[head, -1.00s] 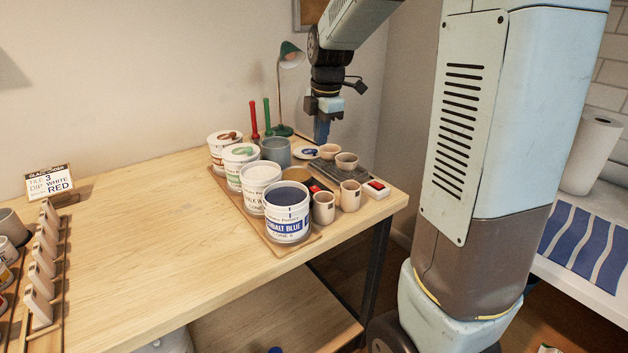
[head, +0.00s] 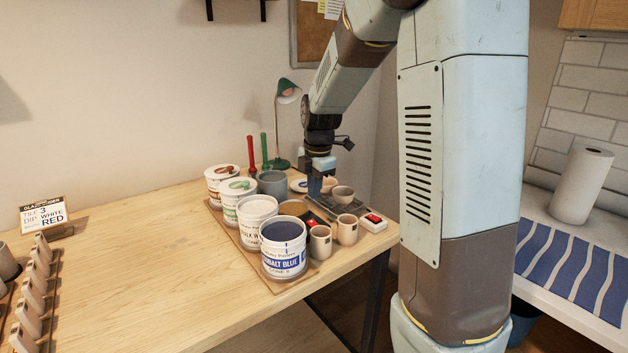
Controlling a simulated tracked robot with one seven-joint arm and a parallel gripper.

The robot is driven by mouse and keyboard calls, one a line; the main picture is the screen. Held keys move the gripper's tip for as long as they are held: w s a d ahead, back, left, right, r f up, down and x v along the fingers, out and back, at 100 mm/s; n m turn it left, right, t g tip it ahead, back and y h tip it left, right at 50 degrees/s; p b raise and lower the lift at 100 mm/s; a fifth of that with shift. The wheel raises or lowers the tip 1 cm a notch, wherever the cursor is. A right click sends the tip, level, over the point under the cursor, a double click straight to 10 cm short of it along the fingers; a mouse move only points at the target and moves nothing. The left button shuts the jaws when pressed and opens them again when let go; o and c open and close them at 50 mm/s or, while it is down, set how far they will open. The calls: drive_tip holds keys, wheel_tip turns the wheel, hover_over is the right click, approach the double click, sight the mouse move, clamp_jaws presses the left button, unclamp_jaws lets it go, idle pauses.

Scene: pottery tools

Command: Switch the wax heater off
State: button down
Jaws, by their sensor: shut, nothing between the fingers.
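A brown round pan, which looks like wax (head: 292,207), sits low among the pots near the right end of the wooden table. A dark part with a red switch (head: 312,220) shows in front of it, partly hidden by a white tub and a beige cup. A second red switch sits on a pale box (head: 374,222) at the table's right edge. I cannot tell for sure which belongs to the heater or which way either is set. My gripper (head: 315,193) is shut and empty, pointing down behind the pan, just left of a small bowl. Contact cannot be told.
Tubs of glaze, including a cobalt blue one (head: 283,250), stand on a board left of the pan. Two beige cups (head: 334,235) stand in front. A small bowl (head: 343,194) and a grey pot (head: 272,184) are close to my gripper. The table's left middle is clear.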

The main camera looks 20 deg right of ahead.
sight(311, 222)
drive_tip(key=f, duration=0.5)
drive_tip(key=w+f, duration=0.1)
drive_tip(key=f, duration=0.2)
drive_tip(key=shift+a+f, duration=0.15)
drive_tip(key=shift+f, duration=0.05)
